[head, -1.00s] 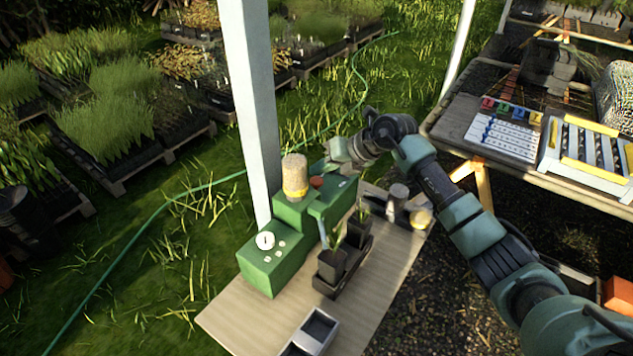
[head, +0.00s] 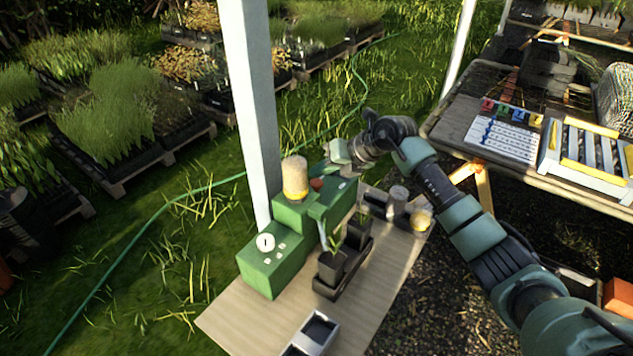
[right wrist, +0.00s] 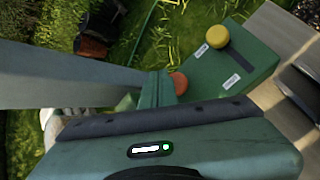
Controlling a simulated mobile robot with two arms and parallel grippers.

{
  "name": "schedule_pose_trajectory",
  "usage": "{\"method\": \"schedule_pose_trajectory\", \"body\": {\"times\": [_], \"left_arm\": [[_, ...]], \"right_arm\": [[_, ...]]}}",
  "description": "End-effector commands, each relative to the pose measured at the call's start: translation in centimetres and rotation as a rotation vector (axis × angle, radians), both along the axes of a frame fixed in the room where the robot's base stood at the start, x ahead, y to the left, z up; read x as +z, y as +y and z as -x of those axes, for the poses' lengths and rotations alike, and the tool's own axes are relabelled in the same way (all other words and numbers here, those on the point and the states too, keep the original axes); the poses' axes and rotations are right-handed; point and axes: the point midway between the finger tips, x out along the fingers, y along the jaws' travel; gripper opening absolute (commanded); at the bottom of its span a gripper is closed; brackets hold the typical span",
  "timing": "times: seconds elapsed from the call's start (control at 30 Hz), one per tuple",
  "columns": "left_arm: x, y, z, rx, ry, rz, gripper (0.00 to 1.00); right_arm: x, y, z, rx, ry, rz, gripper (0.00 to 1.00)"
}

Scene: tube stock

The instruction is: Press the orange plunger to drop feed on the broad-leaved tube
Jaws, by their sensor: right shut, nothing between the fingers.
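A green feeder machine (head: 268,270) stands on the wooden table, with a clear cylinder of tan feed (head: 295,178) on top. Its orange plunger (head: 317,184) is a small round cap beside the cylinder; it also shows in the right wrist view (right wrist: 179,83), partly hidden behind my fingers. My right gripper (head: 328,168) is shut and empty, close above and beside the plunger; I cannot tell whether it touches. Dark square tubes (head: 331,268) with green plants stand in a black tray (head: 325,292) by the machine's spout. Which one is broad-leaved is unclear. My left gripper is out of view.
A white post (head: 252,110) rises right behind the machine. A grey divided box (head: 318,330) lies at the table's front, and small cups (head: 398,196) stand at its far end. A yellow knob (right wrist: 215,36) is on the machine. The table's front left is clear.

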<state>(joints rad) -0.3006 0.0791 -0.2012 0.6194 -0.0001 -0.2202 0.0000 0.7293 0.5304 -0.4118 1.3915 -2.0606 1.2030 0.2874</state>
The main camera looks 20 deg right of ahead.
Motion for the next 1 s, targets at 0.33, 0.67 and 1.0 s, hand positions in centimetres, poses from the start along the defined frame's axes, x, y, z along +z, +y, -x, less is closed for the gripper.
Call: {"method": "schedule_pose_trajectory", "body": {"times": [0.33,0.67,1.0], "left_arm": [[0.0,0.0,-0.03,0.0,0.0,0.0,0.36],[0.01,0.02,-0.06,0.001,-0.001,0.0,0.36],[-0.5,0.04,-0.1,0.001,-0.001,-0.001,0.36]], "right_arm": [[0.01,0.01,0.0,0.0,0.0,0.0,0.0],[0.0,0.0,0.0,0.0,0.0,0.0,0.0],[-0.89,-0.01,0.0,-0.001,0.0,0.001,0.0]]}}
